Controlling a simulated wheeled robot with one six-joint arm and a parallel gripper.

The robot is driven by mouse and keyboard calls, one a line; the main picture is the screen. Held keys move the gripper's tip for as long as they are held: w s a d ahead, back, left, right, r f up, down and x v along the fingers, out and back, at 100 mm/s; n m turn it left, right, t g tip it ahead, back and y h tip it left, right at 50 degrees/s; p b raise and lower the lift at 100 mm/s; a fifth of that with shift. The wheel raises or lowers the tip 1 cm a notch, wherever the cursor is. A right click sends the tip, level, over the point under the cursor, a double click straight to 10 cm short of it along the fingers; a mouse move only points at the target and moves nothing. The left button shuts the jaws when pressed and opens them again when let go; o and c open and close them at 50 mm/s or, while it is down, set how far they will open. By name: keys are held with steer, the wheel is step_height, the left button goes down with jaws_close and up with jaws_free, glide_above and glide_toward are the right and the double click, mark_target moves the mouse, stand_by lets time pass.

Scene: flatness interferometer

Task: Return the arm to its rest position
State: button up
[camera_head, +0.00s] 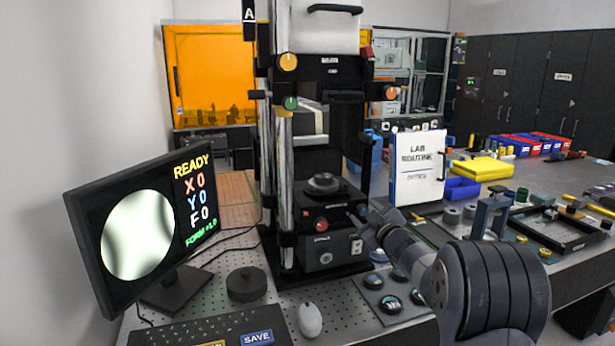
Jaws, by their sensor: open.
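My gripper (366,229) is at the end of my dark grey arm, which reaches in from the lower right. It is just in front of the right side of the interferometer's lower stage (323,215). The gripper is small in this view; it looks open, and I see nothing held in it. I cannot tell whether it touches the stage front. The interferometer (325,130) is a tall black instrument with a silver column and coloured knobs. A dark round piece (323,184) sits on its stage.
A monitor (140,225) reading READY stands at left, with a keyboard (210,330) and a mouse (310,319) in front. A tray of round optics (393,290) lies below my gripper. A LAB ROUTINE binder (417,168) stands at right, near a blue bin (462,188).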

steer(key=m+p, duration=0.6)
steer(key=shift+r+p, duration=0.2)
steer(key=shift+p, duration=0.2)
steer(key=b+v, duration=0.2)
steer(key=v, duration=0.5)
steer(key=shift+f+m, duration=0.15)
steer(key=shift+m, duration=0.15)
steer(key=shift+a, duration=0.1)
